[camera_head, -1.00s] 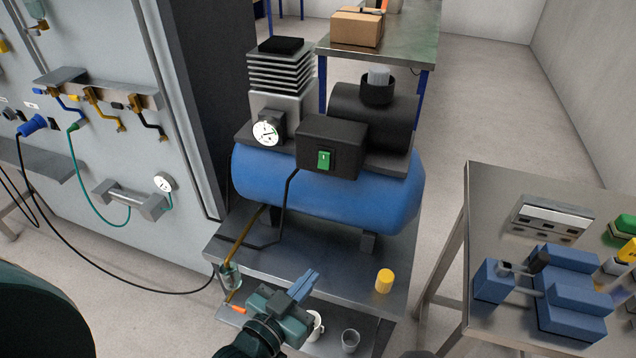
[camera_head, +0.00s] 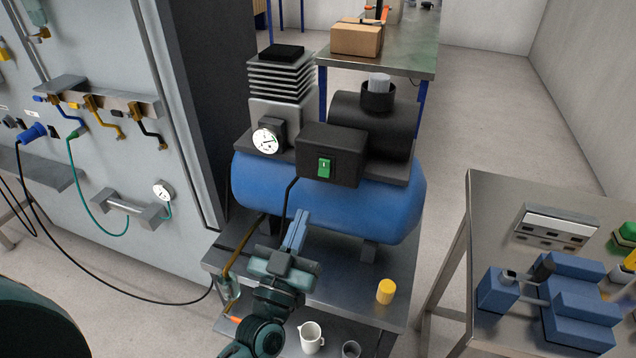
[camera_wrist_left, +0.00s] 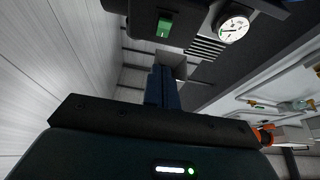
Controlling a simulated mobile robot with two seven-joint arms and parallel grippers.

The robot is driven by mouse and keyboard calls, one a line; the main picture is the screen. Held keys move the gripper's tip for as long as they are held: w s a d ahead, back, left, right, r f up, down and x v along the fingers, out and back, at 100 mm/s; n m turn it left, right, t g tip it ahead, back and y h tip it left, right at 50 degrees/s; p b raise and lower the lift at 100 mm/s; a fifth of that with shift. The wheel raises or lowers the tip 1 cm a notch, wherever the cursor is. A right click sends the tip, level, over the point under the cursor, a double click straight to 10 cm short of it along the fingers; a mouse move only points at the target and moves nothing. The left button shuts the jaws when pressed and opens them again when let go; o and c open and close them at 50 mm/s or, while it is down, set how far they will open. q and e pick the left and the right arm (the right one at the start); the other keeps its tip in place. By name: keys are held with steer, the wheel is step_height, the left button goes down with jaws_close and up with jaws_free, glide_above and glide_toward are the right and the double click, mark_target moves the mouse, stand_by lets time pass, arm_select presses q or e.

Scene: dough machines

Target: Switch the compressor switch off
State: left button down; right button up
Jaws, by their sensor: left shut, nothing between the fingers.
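The compressor has a blue tank (camera_head: 330,195) and stands on a metal table. Its black switch box (camera_head: 345,148) carries a green rocker switch (camera_head: 324,168) on the front. The switch also shows in the left wrist view (camera_wrist_left: 164,27), near the top. My left gripper (camera_head: 297,222) is shut and empty, its blue fingers pointing up in front of the tank, below the switch and a little to its left. In the left wrist view the closed fingers (camera_wrist_left: 163,82) lie below the switch, apart from it. My right gripper is not in view.
A pressure gauge (camera_head: 265,140) sits left of the switch box. A black cable runs down beside the box. A yellow cap (camera_head: 386,291), a white jug (camera_head: 311,337) and a glass (camera_head: 351,349) stand below. A side table (camera_head: 480,215) with blue blocks is at right.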

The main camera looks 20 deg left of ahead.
mark_target(324, 168)
arm_select(q)
steer(key=x, duration=0.3)
steer(key=f+x, duration=0.1)
steer(key=x, duration=0.2)
steer(key=f+x, duration=0.1)
steer(key=x, duration=0.2)
steer(key=shift+w+p, duration=0.35)
steer(key=shift+p, duration=0.05)
steer(key=shift+w+f, duration=0.2)
steer(key=shift+w, duration=0.3)
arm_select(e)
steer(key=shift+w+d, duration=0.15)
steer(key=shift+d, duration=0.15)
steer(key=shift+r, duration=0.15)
